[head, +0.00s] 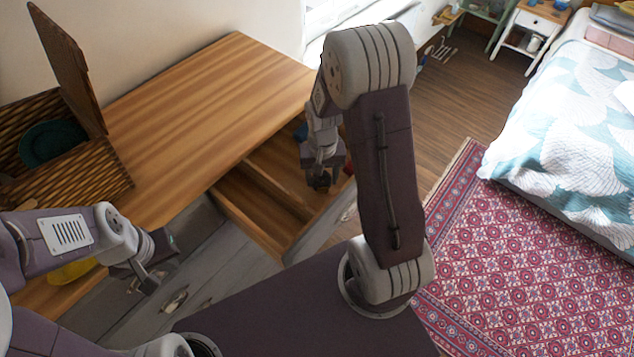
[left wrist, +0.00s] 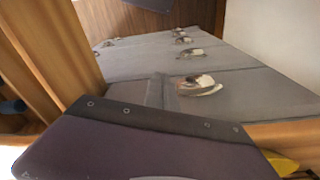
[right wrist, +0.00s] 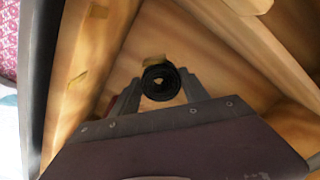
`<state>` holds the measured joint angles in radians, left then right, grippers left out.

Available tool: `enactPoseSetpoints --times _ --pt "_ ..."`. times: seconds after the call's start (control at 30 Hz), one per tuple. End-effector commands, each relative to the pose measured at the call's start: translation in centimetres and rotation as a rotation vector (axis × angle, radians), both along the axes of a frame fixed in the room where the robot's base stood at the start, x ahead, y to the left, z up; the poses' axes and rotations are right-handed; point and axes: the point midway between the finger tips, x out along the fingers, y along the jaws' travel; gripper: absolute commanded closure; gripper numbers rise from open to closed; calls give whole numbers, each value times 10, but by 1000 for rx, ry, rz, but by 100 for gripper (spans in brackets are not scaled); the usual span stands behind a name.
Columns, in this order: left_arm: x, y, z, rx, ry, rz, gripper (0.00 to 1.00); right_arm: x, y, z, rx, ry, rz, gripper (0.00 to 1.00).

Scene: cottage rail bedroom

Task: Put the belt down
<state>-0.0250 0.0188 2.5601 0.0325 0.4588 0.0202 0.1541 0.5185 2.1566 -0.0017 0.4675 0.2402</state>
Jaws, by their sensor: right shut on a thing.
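The belt is a small black roll with a hollow centre (right wrist: 161,82); it also shows dark in the head view (head: 319,181). My right gripper (head: 322,172) points down and is shut on the belt, with a finger on each side of it. It holds the belt over the open wooden drawer (head: 262,208), on the right side of the divider (head: 275,190). I cannot tell whether the belt touches the drawer floor. My left gripper (head: 158,264) is open and empty in front of the grey dresser, left of the drawer.
The wooden dresser top (head: 205,95) is mostly clear. An open wicker basket (head: 75,180) with a dark green thing in it stands at its left. A yellow thing (head: 72,272) lies near my left arm. A blue thing (head: 301,131) is at the drawer's back. A bed and patterned rug (head: 530,265) are right.

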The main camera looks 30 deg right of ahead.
Motion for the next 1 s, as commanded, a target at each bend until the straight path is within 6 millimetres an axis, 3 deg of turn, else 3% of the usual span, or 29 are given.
enactPoseSetpoints --times 0.1,0.3,0.67,0.7,0.77,1.0 --pt "0 0 1 0 0 0 100 -1 0 -6 0 3 0 100" --pt "0 0 8 0 0 0 100 -1 0 -38 1 4 0 100" --pt "0 0 4 0 0 0 100 0 0 -46 0 -1 0 100" --pt "0 0 4 0 0 0 100 0 0 -46 0 -1 0 44" --pt "0 0 5 0 0 0 100 0 0 -45 0 -1 0 28" --pt "0 0 5 0 0 0 100 0 0 -45 0 -1 0 25"
